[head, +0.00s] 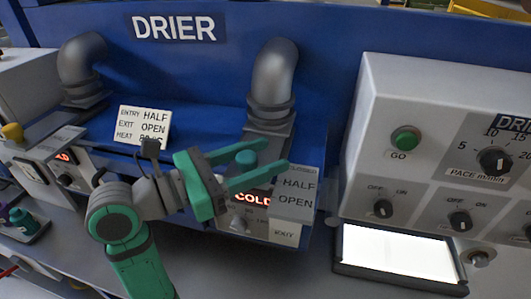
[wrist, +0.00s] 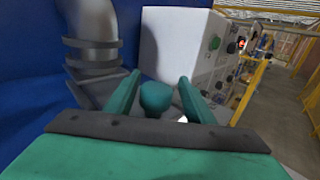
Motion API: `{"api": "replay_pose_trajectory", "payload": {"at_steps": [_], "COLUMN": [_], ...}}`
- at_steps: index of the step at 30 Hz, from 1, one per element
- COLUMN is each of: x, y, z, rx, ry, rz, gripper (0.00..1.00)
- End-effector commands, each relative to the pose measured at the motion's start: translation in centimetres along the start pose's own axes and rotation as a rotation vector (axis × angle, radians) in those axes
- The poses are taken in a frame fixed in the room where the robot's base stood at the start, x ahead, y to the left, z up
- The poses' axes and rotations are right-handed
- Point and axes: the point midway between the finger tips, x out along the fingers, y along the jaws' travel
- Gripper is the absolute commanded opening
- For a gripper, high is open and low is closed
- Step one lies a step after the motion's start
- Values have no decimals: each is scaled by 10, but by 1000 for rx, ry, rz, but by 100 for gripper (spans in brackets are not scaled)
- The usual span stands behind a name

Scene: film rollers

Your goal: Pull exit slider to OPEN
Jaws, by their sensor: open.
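The exit slider's teal round knob (head: 247,160) stands at the right end of the drier, beside a grey scale plate (head: 294,195) reading HALF and OPEN, with EXIT lower down. The plate's top line is partly covered by my finger. The knob sits near the plate's upper end, above HALF. My gripper (head: 274,156) is open, its two teal fingers reaching past the knob on either side. In the wrist view the knob (wrist: 155,96) shows between the fingers (wrist: 160,78). I cannot tell whether either finger touches it.
A grey duct pipe (head: 272,75) rises just behind the knob. A white card (head: 143,125) lists ENTRY HALF, EXIT OPEN and a partly hidden HEAT line. A red COLD display (head: 252,198) lies below the fingers. A grey control box (head: 440,150) with a green GO button stands to the right.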

Motion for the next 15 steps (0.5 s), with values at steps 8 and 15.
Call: {"api": "replay_pose_trajectory", "payload": {"at_steps": [8, 15], "x": [9, 10], "y": [4, 4], "z": [0, 0], "rx": [0, 0], "ry": [-1, -1], "rz": [17, 15], "gripper": [49, 49]}}
